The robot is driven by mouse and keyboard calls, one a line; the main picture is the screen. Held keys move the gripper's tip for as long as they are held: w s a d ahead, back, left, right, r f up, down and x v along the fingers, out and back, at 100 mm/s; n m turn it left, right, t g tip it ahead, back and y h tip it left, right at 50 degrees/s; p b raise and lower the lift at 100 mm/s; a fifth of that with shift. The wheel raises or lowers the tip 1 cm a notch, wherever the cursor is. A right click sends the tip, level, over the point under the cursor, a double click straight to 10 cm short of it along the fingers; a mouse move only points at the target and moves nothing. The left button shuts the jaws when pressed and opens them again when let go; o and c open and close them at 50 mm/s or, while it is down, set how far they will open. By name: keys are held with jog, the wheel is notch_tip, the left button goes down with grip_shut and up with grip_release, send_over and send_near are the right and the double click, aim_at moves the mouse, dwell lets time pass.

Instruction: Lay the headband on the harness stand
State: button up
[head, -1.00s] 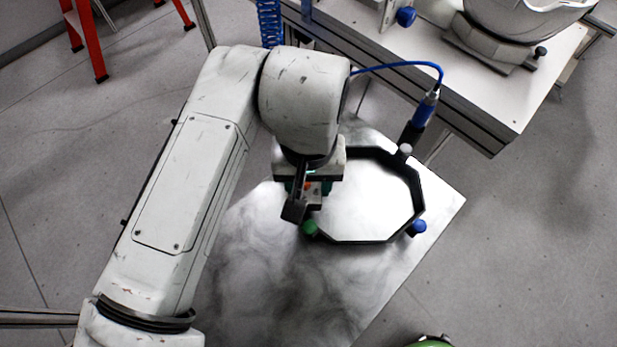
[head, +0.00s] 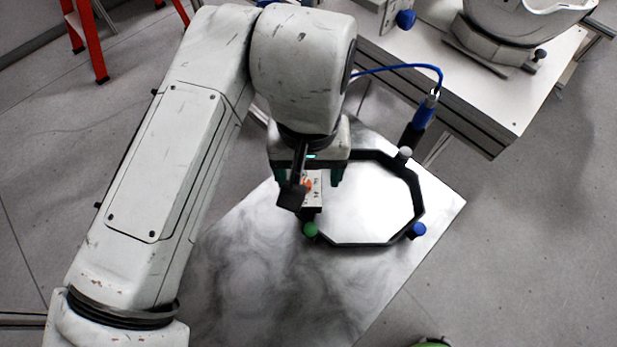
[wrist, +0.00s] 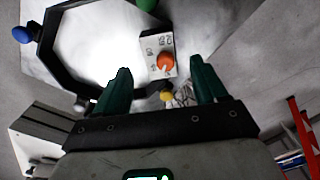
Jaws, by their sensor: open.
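A black octagonal frame (head: 418,188) lies on a scuffed metal plate, with blue, white and green knobs at its corners. It also shows in the wrist view (wrist: 48,50), with a yellow knob near my gripper. I cannot tell whether this frame is the harness stand. I cannot make out a separate headband. My gripper (head: 311,178) is above the frame's left side. In the wrist view its green fingers (wrist: 162,86) stand wide apart with nothing held. A small box with an orange knob (wrist: 162,50) shows beyond the gap between them.
The metal plate (head: 265,275) is bare toward the front left. A white bench (head: 470,95) with a white shell-like piece (head: 525,22) stands at the upper right. A blue cable runs to a blue-black connector (head: 420,118) by the frame. A green object (head: 432,342) shows at the bottom edge.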

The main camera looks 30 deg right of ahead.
notch_tip(320, 180, up, 8)
jog(key=shift+f, duration=0.15)
dwell(0.6)
